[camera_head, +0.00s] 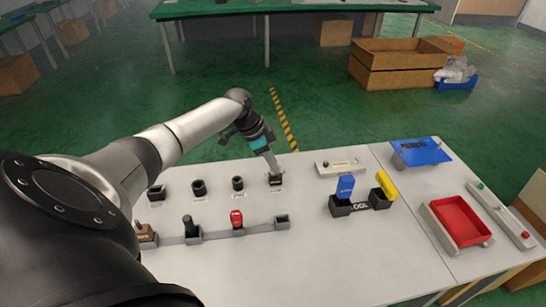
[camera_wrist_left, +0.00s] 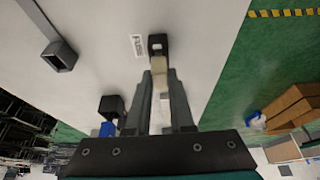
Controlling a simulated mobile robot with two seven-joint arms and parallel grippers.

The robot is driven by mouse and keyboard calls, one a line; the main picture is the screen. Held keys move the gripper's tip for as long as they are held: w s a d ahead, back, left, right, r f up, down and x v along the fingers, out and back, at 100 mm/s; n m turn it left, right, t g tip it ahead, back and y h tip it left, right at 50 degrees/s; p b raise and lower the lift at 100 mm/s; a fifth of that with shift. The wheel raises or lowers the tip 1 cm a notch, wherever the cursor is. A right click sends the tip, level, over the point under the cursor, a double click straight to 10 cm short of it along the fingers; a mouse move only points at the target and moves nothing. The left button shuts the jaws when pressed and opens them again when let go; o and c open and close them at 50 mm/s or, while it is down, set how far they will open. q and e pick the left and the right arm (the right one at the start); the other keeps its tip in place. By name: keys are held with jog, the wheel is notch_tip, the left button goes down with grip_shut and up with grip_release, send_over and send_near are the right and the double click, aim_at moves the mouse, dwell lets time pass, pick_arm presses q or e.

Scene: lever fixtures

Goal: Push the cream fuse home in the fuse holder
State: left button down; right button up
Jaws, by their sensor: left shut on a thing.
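My left gripper (camera_head: 273,165) points down over the black fuse holder (camera_head: 275,182) at the right end of the back row of sockets. In the left wrist view its fingers (camera_wrist_left: 161,78) are closed around the cream fuse (camera_wrist_left: 160,72), whose far end reaches the edge of the black holder (camera_wrist_left: 156,46). A small label lies beside the holder. I cannot tell whether the fuse tip is inside the holder or only at its mouth. In the head view the gripper mostly hides the fuse. My right gripper is not in view.
Dark sockets (camera_head: 238,183) stand left of the holder. In front is a grey rail with a red-topped lever (camera_head: 237,219). To the right are a black block with blue (camera_head: 345,187) and yellow (camera_head: 386,185) levers, a beige fixture (camera_head: 340,169) and a red tray (camera_head: 435,226).

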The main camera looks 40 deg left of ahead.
pick_arm(q)
jog(key=shift+f+b, duration=0.3)
jog(key=shift+f, duration=0.3)
jog(key=c, duration=0.7)
grip_release()
jog(key=p+v, duration=0.2)
jog(key=v, duration=1.3)
jog(key=shift+r+p, duration=0.2)
jog(key=shift+p, duration=0.1)
